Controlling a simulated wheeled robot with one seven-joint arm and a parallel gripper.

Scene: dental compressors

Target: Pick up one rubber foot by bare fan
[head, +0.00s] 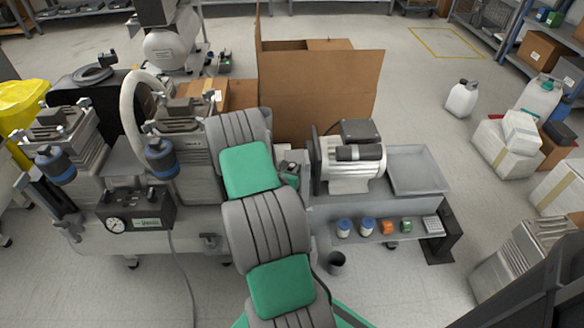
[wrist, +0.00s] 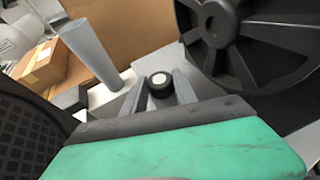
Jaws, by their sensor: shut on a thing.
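A small black rubber foot (wrist: 160,82) with a pale centre shows in the wrist view. My gripper (wrist: 160,92) is shut on it, with a grey finger on each side. The bare fan (wrist: 245,50), a large black wheel with spokes, stands close on the right of the gripper in the wrist view. In the head view the fan (head: 316,160) is a dark edge at the left end of the motor unit (head: 350,165). My arm hides the foot and most of the gripper in the head view. I cannot tell whether the foot touches the surface under it.
A grey post (wrist: 93,52) rises left of the gripper in the wrist view. A large open cardboard box (head: 320,95) stands behind the bench. A grey tray (head: 418,170) lies right of the motor. Several small jars and parts sit on the lower shelf (head: 385,232).

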